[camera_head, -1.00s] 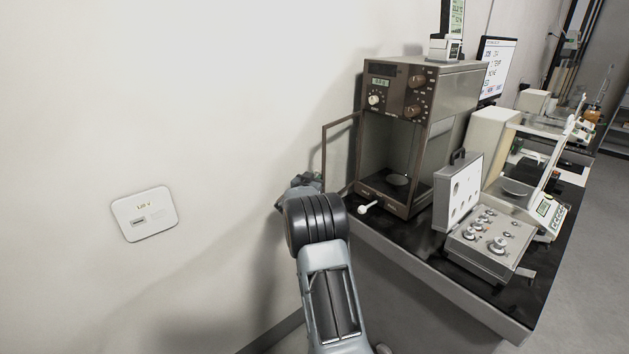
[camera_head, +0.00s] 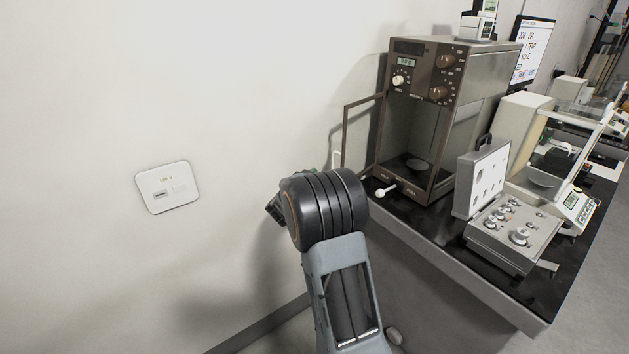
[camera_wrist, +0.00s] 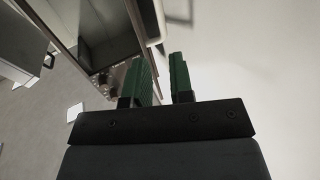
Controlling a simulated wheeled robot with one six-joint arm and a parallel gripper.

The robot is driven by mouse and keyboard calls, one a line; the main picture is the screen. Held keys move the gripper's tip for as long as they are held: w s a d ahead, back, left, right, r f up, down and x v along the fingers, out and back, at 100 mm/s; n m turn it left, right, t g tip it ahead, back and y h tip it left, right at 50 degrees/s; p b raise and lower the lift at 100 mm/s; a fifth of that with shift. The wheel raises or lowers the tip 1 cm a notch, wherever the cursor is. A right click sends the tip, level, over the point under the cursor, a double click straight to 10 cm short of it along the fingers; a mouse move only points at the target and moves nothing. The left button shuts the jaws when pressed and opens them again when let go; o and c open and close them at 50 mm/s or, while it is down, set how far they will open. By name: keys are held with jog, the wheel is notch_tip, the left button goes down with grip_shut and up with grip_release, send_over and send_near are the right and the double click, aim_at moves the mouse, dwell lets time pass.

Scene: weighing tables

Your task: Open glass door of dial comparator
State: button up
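The dial comparator (camera_head: 432,120) is a tall brown-grey cabinet with knobs and a small display, at the left end of the black bench. Its framed glass door (camera_head: 346,135) stands swung outward at the left side, leaving the front open, with a small pan inside. A pale handle (camera_head: 337,160) shows on the door's outer edge. My gripper (camera_head: 275,208) is left of and below the door, apart from it and mostly hidden by my wrist. In the wrist view, its green fingers (camera_wrist: 163,57) are apart with nothing between them; part of the comparator (camera_wrist: 105,25) is beyond.
A white knob (camera_head: 386,190) projects at the cabinet's base. An upright panel (camera_head: 482,178) and a weight set (camera_head: 510,235) stand right of it on the bench (camera_head: 440,240). The wall with a plate (camera_head: 167,187) is close on the left.

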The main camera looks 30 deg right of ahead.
jog(key=shift+v, duration=0.85)
jog(key=w+a+f+n+t+y, duration=0.3)
jog(key=a+f+y, duration=0.2)
jog(key=f+y, duration=0.2)
jog(key=s+a+n+g+y+p, duration=0.1)
jog(key=s+a+n+y, duration=0.1)
jog(key=s+a+y, duration=0.3)
jog(key=s+a+n+g+y+p, duration=0.1)
jog(key=a+n+y, duration=0.2)
jog(key=a, duration=0.5)
jog(key=s+a+r+n+g+p, duration=0.1)
jog(key=s+a+r+p, duration=0.1)
jog(key=s+r, duration=0.2)
jog(key=s+a+r+n+g+p, duration=0.2)
jog(key=s+r, duration=0.2)
jog(key=s, duration=0.7)
jog(key=s+a+r+n+g+y+p, duration=0.1)
jog(key=s+a+r+n+g+p, duration=0.1)
jog(key=s, duration=0.5)
jog(key=shift+s+a+r, duration=0.2)
jog(key=shift+a+r, duration=0.4)
jog(key=shift+r, duration=0.8)
